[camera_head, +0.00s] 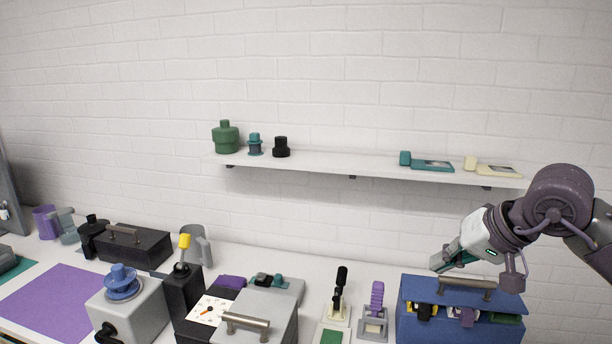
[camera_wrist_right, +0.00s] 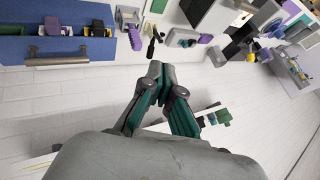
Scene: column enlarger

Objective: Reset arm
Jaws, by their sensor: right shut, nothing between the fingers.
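My right gripper (camera_head: 440,264) is raised at the right of the head view, in front of the white brick wall and above the blue box (camera_head: 412,322). Its arm comes in from the right edge. In the right wrist view the right gripper (camera_wrist_right: 160,74) shows with its fingertips together, nothing between them. The blue box (camera_wrist_right: 20,48) with its bar handle lies at the left of that view, apart from the fingers. My left gripper is in neither view.
A wall shelf (camera_head: 350,170) holds a green jar (camera_head: 226,138), small parts and two flat holders. The bench carries a purple mat (camera_head: 58,302), a grey box with a blue knob (camera_head: 122,284), a black case (camera_head: 134,247), a grey handled box (camera_head: 262,306) and a purple-handled stamp (camera_head: 376,300). Air above the bench's middle is clear.

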